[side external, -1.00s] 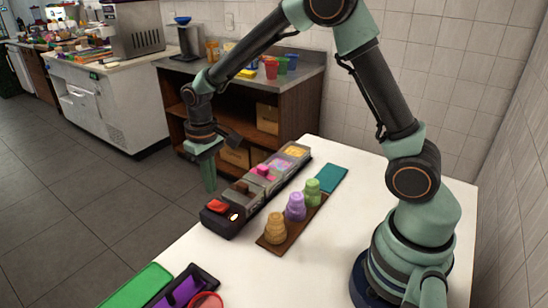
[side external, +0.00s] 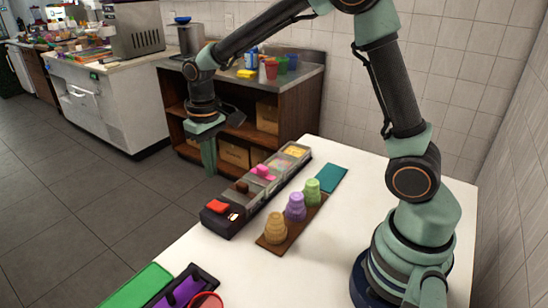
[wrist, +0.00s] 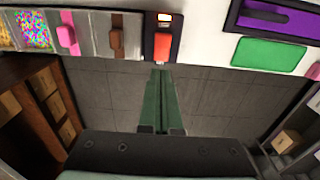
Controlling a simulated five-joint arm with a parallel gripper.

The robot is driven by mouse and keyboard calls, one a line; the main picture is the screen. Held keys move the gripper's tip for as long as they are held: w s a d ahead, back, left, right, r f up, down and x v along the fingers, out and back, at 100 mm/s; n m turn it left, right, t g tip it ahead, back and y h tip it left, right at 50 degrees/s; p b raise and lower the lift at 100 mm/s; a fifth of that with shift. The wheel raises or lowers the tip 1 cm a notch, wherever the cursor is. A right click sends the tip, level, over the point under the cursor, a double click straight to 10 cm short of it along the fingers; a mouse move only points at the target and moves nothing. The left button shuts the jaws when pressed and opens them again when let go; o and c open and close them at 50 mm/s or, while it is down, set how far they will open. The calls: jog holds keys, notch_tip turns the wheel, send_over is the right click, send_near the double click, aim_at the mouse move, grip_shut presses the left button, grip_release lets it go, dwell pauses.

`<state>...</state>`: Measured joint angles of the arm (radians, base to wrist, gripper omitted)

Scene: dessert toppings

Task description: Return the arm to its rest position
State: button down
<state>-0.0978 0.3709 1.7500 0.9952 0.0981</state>
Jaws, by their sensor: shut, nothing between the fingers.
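My gripper (side external: 209,155) hangs in the air in the side view, above and to the left of the topping tray and past the table's edge. In the wrist view its green fingers (wrist: 160,75) are together with nothing between them, over the floor. The topping tray (side external: 222,228) lies along the table's left edge and holds several compartments with small coloured scoops in them. The gripper does not touch the tray.
A brown board (side external: 268,246) carries an orange, a purple and a green stacked dessert. A teal mat (side external: 331,178), a green mat (side external: 135,286) and a dark tray with a purple inside (side external: 182,291) lie on the white table. A wooden shelf unit (side external: 300,118) stands behind.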

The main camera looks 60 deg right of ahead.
jog(key=s+d+r+t, duration=0.2)
jog(key=s+r, duration=0.3)
jog(key=s, duration=0.2)
jog(key=s+d+r+t, duration=0.2)
jog(key=s+r+t, duration=0.1)
jog(key=s+r, duration=0.2)
jog(key=shift+s+r, duration=0.25)
jog(key=shift+s, duration=0.95)
